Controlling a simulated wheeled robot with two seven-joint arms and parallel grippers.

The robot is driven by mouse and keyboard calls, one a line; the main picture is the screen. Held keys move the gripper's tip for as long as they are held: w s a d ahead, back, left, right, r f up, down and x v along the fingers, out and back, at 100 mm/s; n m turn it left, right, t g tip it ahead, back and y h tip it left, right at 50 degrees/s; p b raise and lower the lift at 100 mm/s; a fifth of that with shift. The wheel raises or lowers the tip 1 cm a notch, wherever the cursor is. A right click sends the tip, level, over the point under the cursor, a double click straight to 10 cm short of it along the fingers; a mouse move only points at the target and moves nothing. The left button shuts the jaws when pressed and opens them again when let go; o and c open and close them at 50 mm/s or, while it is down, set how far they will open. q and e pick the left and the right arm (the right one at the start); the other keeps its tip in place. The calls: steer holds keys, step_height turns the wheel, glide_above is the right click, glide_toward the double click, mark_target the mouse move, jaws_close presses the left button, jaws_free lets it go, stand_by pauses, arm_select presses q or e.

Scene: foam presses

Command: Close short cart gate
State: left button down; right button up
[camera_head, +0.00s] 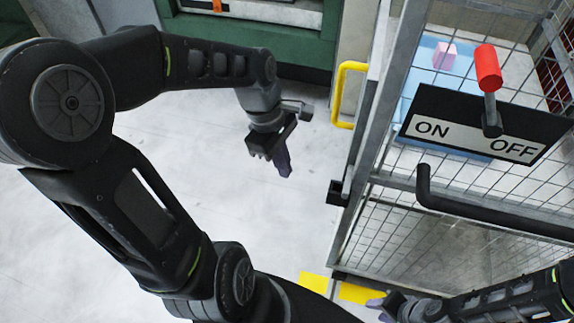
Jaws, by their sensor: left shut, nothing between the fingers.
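The cart (378,92) is a grey metal frame with wire mesh sides, at the right of the head view. Its mesh panel with a black bar handle (480,212) faces me. I cannot tell for sure which panel is the short gate or how far it stands open. My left gripper (284,168) is shut and empty, pointing down over the floor to the left of the cart, apart from it. My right gripper (380,304) is low at the bottom, near the cart's lower front corner; its fingers are small and partly hidden.
An ON/OFF sign (470,137) with a red-knobbed lever (488,68) is in front of the cart mesh. A pink block (445,56) shows behind the mesh. A yellow handle (339,95) stands left of the cart. A green machine (250,40) is behind. Floor at left is clear.

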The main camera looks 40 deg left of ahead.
arm_select(q)
steer(key=s+a+r, duration=0.1)
steer(key=a+r, duration=0.3)
steer(key=r, duration=0.5)
steer(key=shift+s+a+r, duration=0.35)
steer(key=shift+a, duration=0.05)
